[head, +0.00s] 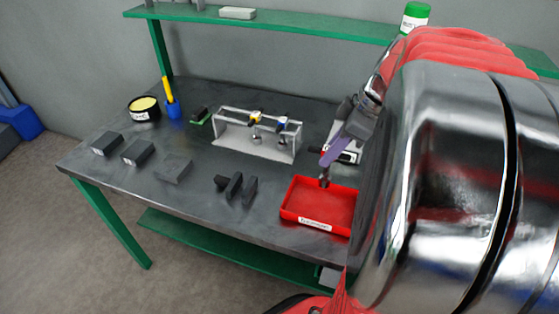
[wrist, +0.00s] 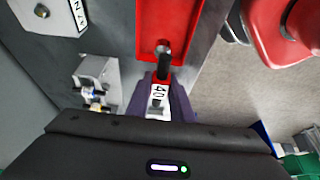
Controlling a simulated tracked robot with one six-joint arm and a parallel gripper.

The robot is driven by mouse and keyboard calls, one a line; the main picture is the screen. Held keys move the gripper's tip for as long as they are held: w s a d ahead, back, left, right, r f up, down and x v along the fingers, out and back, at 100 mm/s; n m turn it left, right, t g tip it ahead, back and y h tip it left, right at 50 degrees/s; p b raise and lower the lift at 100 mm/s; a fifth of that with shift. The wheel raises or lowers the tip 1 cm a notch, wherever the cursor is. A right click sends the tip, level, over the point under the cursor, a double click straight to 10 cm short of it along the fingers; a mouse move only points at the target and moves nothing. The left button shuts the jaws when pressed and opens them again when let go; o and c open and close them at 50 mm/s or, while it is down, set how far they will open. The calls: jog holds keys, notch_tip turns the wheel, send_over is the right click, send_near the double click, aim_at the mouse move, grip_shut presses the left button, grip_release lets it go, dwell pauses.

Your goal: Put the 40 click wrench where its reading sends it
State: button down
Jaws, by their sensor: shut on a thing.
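My gripper (head: 330,156) has purple fingers and is shut on the 40 click wrench (wrist: 159,90). In the wrist view the wrench's white label reads 40, and its dark head points away from the fingers, over the red tray (wrist: 183,8). In the head view the dark wrench end (head: 324,181) shows just below the fingers at the back edge of the red tray (head: 288,205); whether it touches the tray is unclear. The tray's front label is too blurred to read.
A pale rack (head: 232,141) holding tools stands left of the gripper. Dark blocks (head: 237,187) lie left of the tray, with several more at the left. A round tin (head: 144,109) and blue cup (head: 173,110) stand at the back left. A green shelf (head: 300,28) runs above.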

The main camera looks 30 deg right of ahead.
aim_at(349, 156)
jog(key=shift+s+f, duration=0.1)
jog(key=shift+f, duration=3)
jog(key=shift+f, duration=1.85)
jog(key=shift+f, duration=0.1)
jog(key=c, duration=1.6)
grip_release()
jog(key=shift+o, duration=0.2)
jog(key=v, duration=1.2)
jog(key=shift+a, duration=0.1)
